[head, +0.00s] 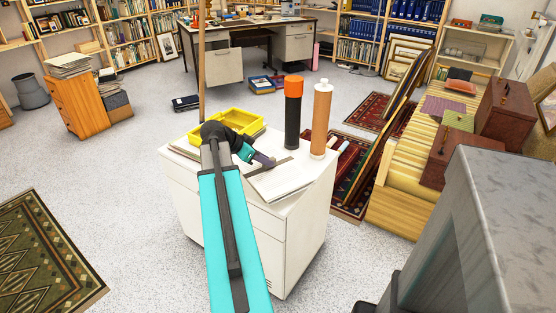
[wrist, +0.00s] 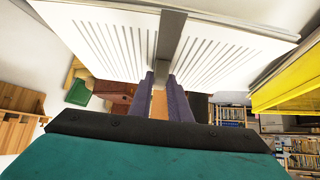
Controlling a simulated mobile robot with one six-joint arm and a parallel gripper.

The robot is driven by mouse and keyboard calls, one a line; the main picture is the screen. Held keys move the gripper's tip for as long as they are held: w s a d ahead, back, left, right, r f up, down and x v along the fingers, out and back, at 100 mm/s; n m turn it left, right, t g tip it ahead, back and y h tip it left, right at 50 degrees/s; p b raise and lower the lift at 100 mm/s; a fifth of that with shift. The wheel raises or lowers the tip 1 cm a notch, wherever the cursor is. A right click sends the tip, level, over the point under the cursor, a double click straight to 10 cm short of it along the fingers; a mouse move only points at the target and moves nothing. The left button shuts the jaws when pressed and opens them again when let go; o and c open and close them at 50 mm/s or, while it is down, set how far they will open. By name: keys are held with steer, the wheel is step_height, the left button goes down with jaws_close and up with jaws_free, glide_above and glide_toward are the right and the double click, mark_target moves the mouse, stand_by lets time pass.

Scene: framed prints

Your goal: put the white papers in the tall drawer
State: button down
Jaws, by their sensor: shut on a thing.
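The white papers (head: 285,181) are at the front right of the white cabinet's top (head: 222,168). A grey strip runs across them. In the wrist view the papers (wrist: 105,45) show printed lines on both sides of that strip (wrist: 172,30). My gripper (head: 268,161) is at the papers' back left edge. In the wrist view its purple fingers (wrist: 164,88) are shut on the papers at the strip; the fingertips are partly hidden. I cannot tell whether the papers are lifted. The cabinet's drawer fronts (head: 205,225) look shut; my arm hides part of them.
A yellow tray (head: 222,122) stands behind my gripper on the cabinet. A black bottle with an orange cap (head: 292,115) and a brown bottle (head: 320,120) stand at the back right. A wooden bench (head: 405,190) is to the right.

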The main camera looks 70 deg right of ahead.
mark_target(272, 158)
steer(key=shift+s+d+f, duration=0.2)
steer(key=shift+d+f, duration=0.15)
steer(key=shift+d, duration=0.3)
steer(key=shift+s+d+f, duration=0.15)
steer(key=shift+d+f, duration=0.15)
steer(key=shift+d, duration=0.3)
steer(key=shift+s+d+f, duration=0.2)
steer(key=shift+d+f, duration=0.15)
steer(key=shift+d, duration=0.3)
steer(key=shift+d, duration=0.1)
steer(key=shift+d+f, duration=0.1)
steer(key=shift+d, duration=0.1)
steer(key=shift+s+d+f, duration=0.2)
steer(key=shift+d+f, duration=0.2)
steer(key=shift+d, duration=0.25)
steer(key=shift+s+d+f, duration=0.15)
steer(key=shift+d+f, duration=0.25)
steer(key=shift+d, duration=0.2)
steer(key=shift+s+d+f, duration=0.1)
steer(key=shift+d+f, duration=0.3)
steer(key=shift+f, duration=0.1)
steer(key=c, duration=1.6)
jaws_free()
steer(key=shift+c, duration=0.2)
